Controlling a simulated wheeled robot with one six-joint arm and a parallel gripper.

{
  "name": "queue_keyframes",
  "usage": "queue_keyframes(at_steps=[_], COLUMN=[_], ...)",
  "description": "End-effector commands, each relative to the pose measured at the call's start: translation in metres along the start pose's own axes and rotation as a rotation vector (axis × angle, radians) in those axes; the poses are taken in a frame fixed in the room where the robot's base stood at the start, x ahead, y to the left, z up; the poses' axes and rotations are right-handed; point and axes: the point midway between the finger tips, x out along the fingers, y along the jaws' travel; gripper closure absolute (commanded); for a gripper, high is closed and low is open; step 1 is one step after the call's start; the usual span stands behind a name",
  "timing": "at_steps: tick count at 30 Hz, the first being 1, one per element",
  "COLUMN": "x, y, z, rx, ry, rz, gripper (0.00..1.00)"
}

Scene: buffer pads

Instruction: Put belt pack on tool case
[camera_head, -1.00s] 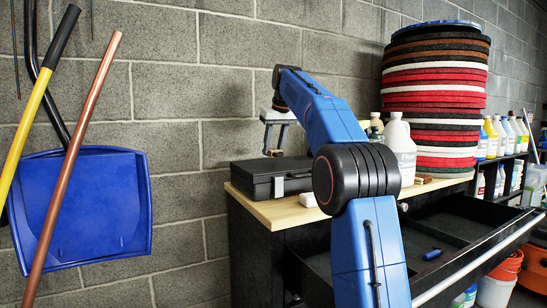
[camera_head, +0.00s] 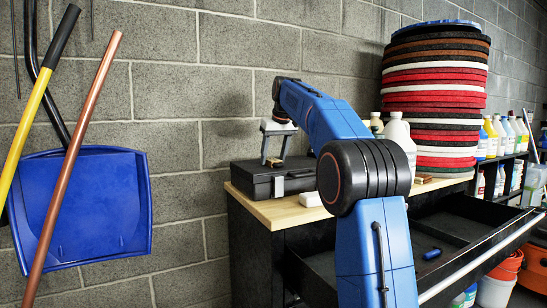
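The tool case (camera_head: 262,186), a black case with a light latch, lies closed on the wooden worktop. My gripper (camera_head: 274,162) points down from above, with its fingertips at the case's top. A small dark and tan thing (camera_head: 275,161) shows at the fingertips, low against the case's top; it may be the belt pack, but it is too small to name surely. The two fingers stand apart, and I cannot tell whether they grip it. I cannot tell whether it touches the lid.
The wooden worktop (camera_head: 286,217) holds white jugs (camera_head: 398,136) and a tall stack of round pads (camera_head: 436,95) on the right. A pale block (camera_head: 311,199) lies beside the case. An open drawer (camera_head: 455,238) juts out below. A blue dustpan (camera_head: 85,210) hangs left.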

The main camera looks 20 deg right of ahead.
Motion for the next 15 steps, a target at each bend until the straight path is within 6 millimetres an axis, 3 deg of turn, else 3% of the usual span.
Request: queue_keyframes(at_steps=[8, 15], x=[-0.002, -0.034], y=[0.0, 0.0], z=[-0.001, -0.002], rx=[0.0, 0.0], ry=[0.001, 0.003], rz=[0.0, 0.001], gripper=[0.46, 0.46])
